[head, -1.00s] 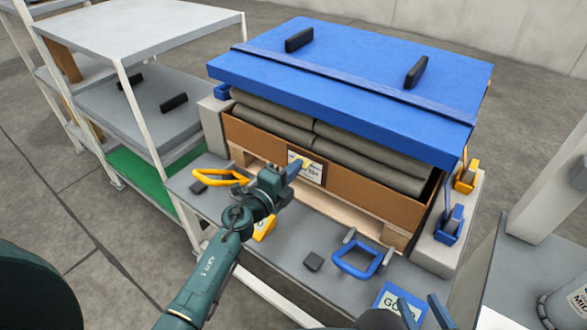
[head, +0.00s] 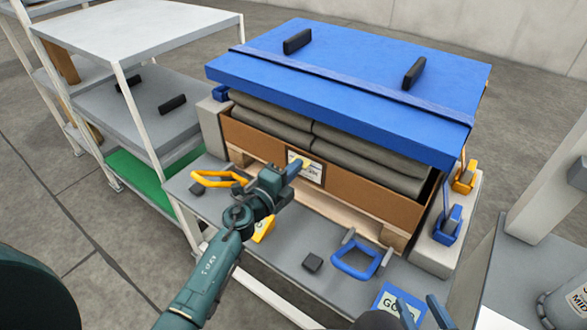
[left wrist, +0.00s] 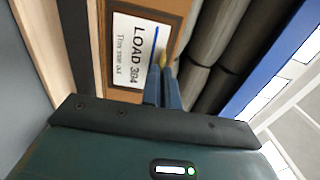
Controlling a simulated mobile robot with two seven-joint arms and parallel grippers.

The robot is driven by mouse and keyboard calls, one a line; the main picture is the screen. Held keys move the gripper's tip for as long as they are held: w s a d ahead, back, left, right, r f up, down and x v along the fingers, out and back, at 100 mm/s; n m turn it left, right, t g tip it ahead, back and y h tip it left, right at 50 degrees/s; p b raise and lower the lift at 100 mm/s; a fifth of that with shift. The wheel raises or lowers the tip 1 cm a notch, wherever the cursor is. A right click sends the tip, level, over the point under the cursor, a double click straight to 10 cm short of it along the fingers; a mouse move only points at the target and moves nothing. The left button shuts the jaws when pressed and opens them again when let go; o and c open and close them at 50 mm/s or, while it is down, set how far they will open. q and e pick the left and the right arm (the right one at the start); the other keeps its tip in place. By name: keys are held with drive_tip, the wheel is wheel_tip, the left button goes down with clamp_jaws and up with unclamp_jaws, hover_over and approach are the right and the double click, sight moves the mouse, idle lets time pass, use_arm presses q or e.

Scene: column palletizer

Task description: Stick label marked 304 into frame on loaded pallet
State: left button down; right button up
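A white label (left wrist: 135,50) reading LOAD 304, with a blue stripe, shows in the left wrist view. It lies over the dark-edged frame (left wrist: 113,88) on the brown box front; whether it is fully seated I cannot tell. In the head view the label (head: 302,166) is at the middle of the loaded pallet (head: 345,217). My left gripper (head: 298,167) points at it, its blue fingers close together at the label's striped edge, with a yellow bit between the tips. It appears shut on the label. My right gripper (head: 424,312) is at the bottom edge, fingers apart and empty.
A blue lid (head: 350,75) covers grey bundles in the brown box (head: 375,200). A yellow handle (head: 218,179) and a blue handle (head: 355,262) stand on the grey deck (head: 285,255). A shelf rack (head: 130,95) is at left. Blue and yellow clamps (head: 449,225) are at right.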

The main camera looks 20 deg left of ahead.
use_arm(q)
drive_tip(key=c, duration=1.6)
unclamp_jaws()
